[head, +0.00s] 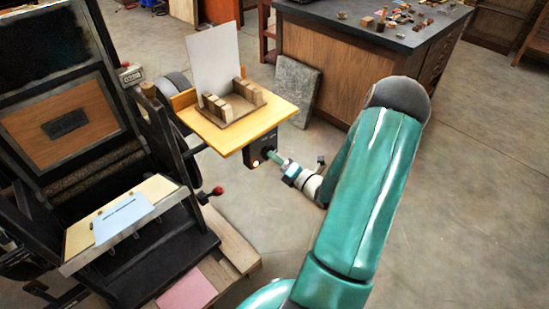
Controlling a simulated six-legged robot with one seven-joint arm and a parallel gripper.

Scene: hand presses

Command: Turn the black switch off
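A black switch box (255,152) hangs under the front corner of a yellow wooden shelf (215,135). A small warm light glows low on its face. My green arm reaches in from the lower right. My gripper (272,156) points left at the box's right-hand face, with its tip at or very close to it. I cannot tell whether it touches. The tip is small and partly merges with the dark box, so the switch lever and the finger opening cannot be made out.
A black hand press (110,150) with a red-knobbed handle (217,190) fills the left. Wooden blocks and a white sheet (214,62) stand on the shelf. A stone slab (297,90) leans against a dark-topped workbench (365,25) behind. The floor at right is clear.

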